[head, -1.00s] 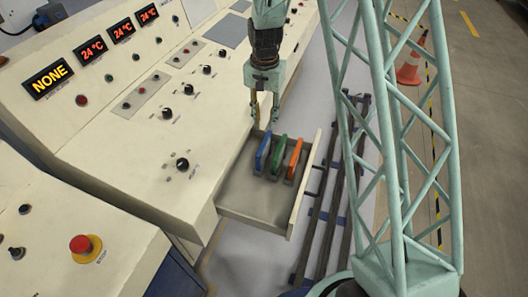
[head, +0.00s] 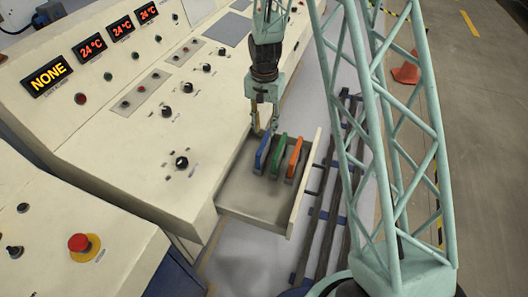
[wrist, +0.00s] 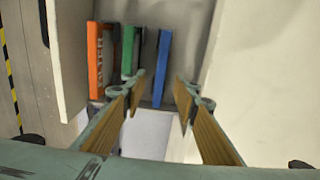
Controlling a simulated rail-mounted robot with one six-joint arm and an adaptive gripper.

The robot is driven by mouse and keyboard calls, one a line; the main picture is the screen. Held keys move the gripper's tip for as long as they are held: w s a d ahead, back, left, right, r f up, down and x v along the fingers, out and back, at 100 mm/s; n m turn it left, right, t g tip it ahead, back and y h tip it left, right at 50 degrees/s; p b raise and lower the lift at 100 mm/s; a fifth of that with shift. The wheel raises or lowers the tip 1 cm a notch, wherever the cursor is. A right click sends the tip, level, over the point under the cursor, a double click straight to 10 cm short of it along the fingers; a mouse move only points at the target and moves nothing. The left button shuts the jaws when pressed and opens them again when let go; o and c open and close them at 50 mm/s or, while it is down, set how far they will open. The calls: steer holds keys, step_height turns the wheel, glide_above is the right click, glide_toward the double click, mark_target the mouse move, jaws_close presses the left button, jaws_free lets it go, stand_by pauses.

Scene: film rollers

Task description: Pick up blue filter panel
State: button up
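The blue filter panel (head: 262,153) stands upright in the open drawer, leftmost of three panels in the head view. It also shows in the wrist view (wrist: 162,68), between and beyond the fingertips, nearer the left one. The green panel (head: 278,155) and orange panel (head: 294,158) stand beside it. My gripper (head: 264,130) hangs above the back end of the blue panel, pointing down. In the wrist view my gripper (wrist: 164,78) is open, its wood-coloured pads wide apart with nothing held. I cannot tell the exact height gap to the panel.
The drawer (head: 243,195) has bare floor in front of the panels and a raised front wall at right. The control console (head: 135,150) lies close on the left. My lattice column stands at right. A traffic cone (head: 405,74) is on the floor beyond.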

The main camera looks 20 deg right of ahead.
mark_target(264, 141)
steer(key=shift+f, duration=1.65)
steer(key=shift+f, duration=0.1)
steer(key=shift+a+f+b, duration=0.15)
steer(key=shift+f+b, duration=0.6)
steer(key=shift+f, duration=1.75)
steer(key=shift+c, duration=0.4)
jaws_close()
